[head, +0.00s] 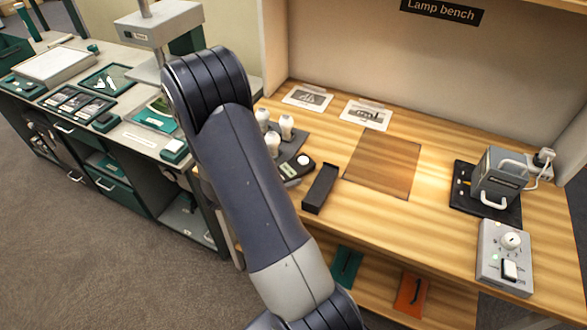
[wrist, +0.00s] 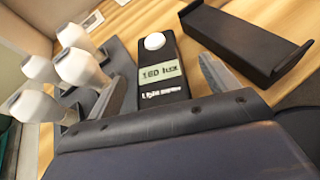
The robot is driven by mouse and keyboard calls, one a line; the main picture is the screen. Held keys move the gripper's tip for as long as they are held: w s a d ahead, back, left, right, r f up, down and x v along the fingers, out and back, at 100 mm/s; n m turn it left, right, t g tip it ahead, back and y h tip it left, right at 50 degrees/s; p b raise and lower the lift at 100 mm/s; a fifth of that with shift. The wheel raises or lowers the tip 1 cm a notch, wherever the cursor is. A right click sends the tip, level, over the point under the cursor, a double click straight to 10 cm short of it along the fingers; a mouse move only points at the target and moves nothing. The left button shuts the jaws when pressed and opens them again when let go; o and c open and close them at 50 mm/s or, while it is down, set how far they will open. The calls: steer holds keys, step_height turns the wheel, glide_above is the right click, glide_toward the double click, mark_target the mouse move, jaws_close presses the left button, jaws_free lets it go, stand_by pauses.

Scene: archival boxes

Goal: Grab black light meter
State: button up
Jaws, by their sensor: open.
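The black light meter (head: 292,169) lies on the wooden lamp bench, just right of my arm in the head view. In the wrist view the light meter (wrist: 161,70) has a white round sensor at its far end and a pale green display. My gripper (wrist: 162,88) is open, with one finger on each side of the meter. The near end of the meter is hidden behind the gripper body. I see no finger closed on it. In the head view my arm hides the gripper.
White bulbs (wrist: 78,68) on a dark holder (wrist: 122,62) stand close left of the gripper. A black open tray (head: 320,188) lies close right of the meter. A grey lamp unit (head: 499,176) and control box (head: 505,257) stand further right. A brown mat (head: 383,164) is bare.

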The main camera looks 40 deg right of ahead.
mark_target(293, 167)
steer(key=x, duration=0.3)
steer(key=shift+w+d, duration=0.1)
steer(key=shift+d, duration=0.15)
steer(key=shift+c, duration=0.5)
steer(key=c, duration=1.1)
